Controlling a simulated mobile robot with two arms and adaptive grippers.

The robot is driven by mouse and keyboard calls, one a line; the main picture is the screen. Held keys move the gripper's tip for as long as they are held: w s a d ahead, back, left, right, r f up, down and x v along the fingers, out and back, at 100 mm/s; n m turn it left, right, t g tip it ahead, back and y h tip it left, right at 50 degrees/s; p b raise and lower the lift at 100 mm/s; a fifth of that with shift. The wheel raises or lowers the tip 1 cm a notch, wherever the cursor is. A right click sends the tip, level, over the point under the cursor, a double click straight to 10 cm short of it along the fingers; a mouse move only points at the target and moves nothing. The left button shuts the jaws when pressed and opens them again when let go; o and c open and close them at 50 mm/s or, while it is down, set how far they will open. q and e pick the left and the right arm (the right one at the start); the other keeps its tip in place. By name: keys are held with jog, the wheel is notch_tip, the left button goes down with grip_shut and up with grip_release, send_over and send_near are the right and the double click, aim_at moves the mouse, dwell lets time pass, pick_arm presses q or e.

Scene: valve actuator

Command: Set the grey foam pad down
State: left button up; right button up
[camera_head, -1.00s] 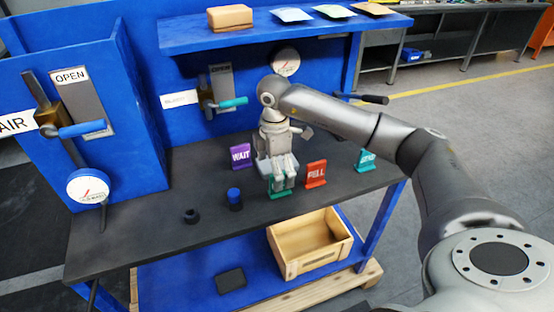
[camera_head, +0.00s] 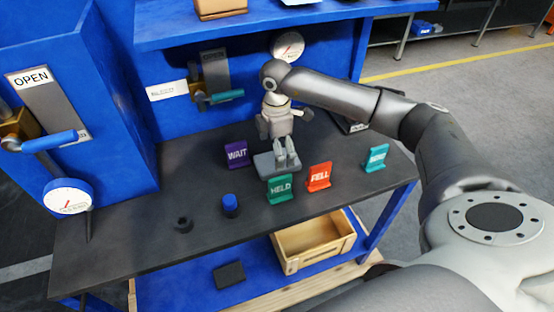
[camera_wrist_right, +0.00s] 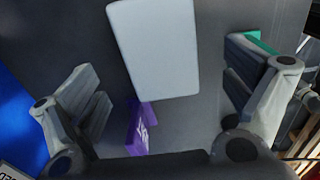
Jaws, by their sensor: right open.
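The grey foam pad (camera_head: 263,163) is a flat light-grey block on the dark bench top, behind the green HELD sign. In the right wrist view the pad (camera_wrist_right: 155,50) shows as a pale rectangle beyond and between the fingers, with gaps on both sides. My right gripper (camera_head: 286,152) is above the pad, its fingers pointing down and partly covering the pad's right part. In the wrist view the right gripper (camera_wrist_right: 165,95) is open and touches nothing that I can see. My left gripper is in neither view.
Signs stand around the pad: purple WAIT (camera_head: 236,153), green HELD (camera_head: 280,189), red FELL (camera_head: 319,177) and a teal one (camera_head: 376,157). A blue-capped item (camera_head: 230,205) and a black ring (camera_head: 183,224) stand nearer the front. The bench (camera_head: 120,240) is clear at front left.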

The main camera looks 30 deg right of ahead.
notch_tip(320, 180, down, 4)
jog(key=shift+d+p, duration=0.15)
jog(key=shift+p, duration=0.25)
jog(key=shift+f, duration=0.15)
jog(key=shift+c, duration=0.7)
jog(key=c, duration=0.7)
jog(key=shift+c, duration=1.3)
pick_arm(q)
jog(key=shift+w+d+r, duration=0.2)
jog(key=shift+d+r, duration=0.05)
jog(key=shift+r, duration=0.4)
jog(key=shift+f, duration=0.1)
